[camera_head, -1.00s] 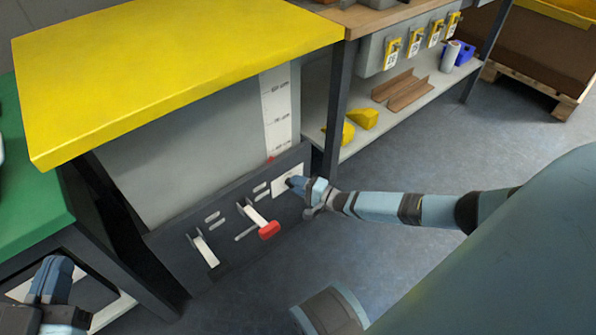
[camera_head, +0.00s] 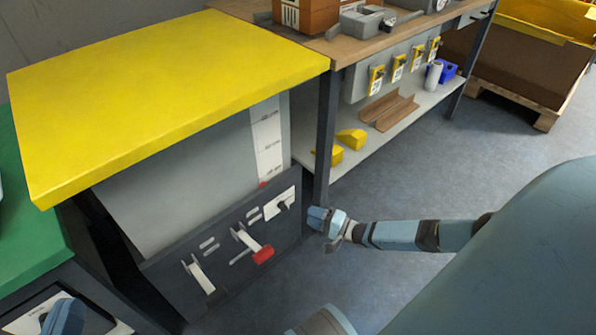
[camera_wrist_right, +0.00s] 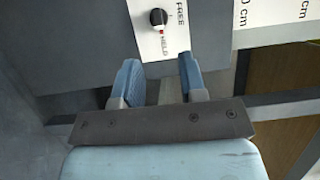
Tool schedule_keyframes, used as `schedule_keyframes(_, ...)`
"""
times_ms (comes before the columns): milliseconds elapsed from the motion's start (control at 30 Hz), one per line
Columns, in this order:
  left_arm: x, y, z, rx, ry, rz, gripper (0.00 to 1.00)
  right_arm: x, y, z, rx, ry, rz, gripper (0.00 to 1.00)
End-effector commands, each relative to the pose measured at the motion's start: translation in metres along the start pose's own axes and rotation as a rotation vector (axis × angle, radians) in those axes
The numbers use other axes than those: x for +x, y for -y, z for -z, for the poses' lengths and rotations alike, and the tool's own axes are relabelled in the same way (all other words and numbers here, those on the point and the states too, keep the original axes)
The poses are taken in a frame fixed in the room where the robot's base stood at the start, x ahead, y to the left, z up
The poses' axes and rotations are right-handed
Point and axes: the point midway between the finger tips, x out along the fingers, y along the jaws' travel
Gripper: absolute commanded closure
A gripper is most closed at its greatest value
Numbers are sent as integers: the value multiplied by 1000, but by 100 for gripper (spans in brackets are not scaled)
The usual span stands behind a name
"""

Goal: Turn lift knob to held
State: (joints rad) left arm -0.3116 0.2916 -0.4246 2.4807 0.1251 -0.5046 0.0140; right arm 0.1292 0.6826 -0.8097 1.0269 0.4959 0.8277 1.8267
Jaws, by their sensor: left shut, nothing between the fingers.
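The lift knob (camera_head: 281,206) is a dark knob on a white plate (camera_head: 289,197) at the right end of the dark front panel. In the right wrist view the black knob (camera_wrist_right: 158,17) sits between the printed words FREE and HELD. Its pale mark and a red spot are on the side towards HELD. My right gripper (camera_head: 318,217) is just right of the panel, apart from the knob. In its wrist view its two blue fingers (camera_wrist_right: 160,80) are spread and empty, below the plate. My left gripper (camera_head: 62,318) is partly in view at the bottom left, shut and empty.
A red-ended lever (camera_head: 262,255) and a white lever (camera_head: 200,275) stick out of the panel (camera_head: 230,285). A yellow-topped lift table (camera_head: 170,95) stands above. A workbench with a lower shelf (camera_head: 350,170) is behind.

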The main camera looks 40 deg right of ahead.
Motion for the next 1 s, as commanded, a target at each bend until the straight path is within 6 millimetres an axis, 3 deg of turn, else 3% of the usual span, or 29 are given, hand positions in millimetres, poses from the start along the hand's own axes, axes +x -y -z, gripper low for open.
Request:
schedule_keyframes(100, -2, -5, 1, -50, 24, 1, 100, -23, 2, 0, -1, 0, -1, 62)
schedule_keyframes(300, -4, -8, -3, -91, 45, 1, 100, -42, 1, 0, 0, 0, 1, 62)
schedule_keyframes(1000, -3, -7, -3, -90, 46, 0, 100, -45, 0, 0, -1, 0, 1, 62)
